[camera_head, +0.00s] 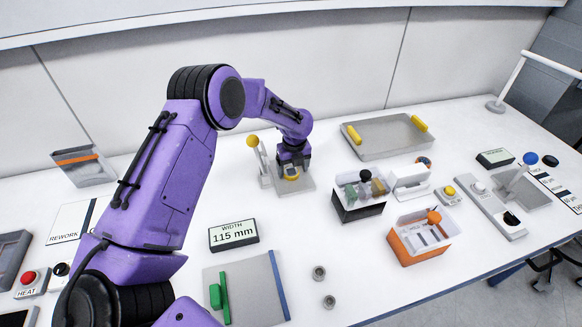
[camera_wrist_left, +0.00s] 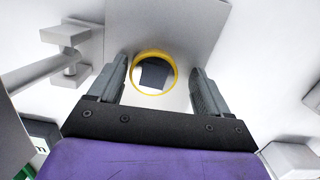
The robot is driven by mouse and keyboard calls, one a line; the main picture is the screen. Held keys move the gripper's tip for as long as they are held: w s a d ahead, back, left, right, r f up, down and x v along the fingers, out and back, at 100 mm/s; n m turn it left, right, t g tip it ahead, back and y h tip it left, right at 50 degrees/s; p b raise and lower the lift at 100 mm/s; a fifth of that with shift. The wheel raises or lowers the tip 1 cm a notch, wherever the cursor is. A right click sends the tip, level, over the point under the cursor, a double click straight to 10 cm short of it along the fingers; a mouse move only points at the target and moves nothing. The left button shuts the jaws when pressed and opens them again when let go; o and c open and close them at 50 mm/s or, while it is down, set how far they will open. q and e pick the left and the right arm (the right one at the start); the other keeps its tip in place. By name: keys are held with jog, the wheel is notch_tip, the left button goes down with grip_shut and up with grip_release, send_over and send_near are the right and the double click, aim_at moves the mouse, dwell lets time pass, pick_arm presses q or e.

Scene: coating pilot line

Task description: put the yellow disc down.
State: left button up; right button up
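The yellow disc (camera_head: 291,178) shows as a yellow-rimmed round piece at the grey plate (camera_head: 306,184), below my left gripper (camera_head: 292,170). In the left wrist view the yellow disc (camera_wrist_left: 154,92) lies between the two fingers of the left gripper (camera_wrist_left: 158,68). A dark square and a pale area show inside its rim. The fingers are apart, with a small gap on each side of the rim, so the gripper looks open around the disc. The grey plate (camera_wrist_left: 185,25) extends beyond it. Whether the disc fully touches the plate is hard to tell. My right gripper is not in view.
A yellow-knobbed upright device (camera_head: 264,165) stands close left of the gripper. A width display reading 115 mm (camera_head: 234,235) stands nearer. A tray with yellow handles (camera_head: 388,137), a black-fronted box (camera_head: 358,206) and an orange-ended box (camera_head: 420,240) are to the right.

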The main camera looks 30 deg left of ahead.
aim_at(293, 174)
pick_arm(q)
jog(key=shift+s+a, duration=0.15)
jog(key=shift+s, duration=0.05)
jog(key=shift+s+a+r, duration=0.1)
jog(key=shift+a, duration=0.05)
jog(key=shift+r, duration=0.3)
notch_tip(293, 174, up, 12)
jog(key=d+b, duration=0.1)
jog(key=b, duration=0.2)
jog(key=shift+s+d+f, duration=0.2)
jog(key=shift+s, duration=0.1)
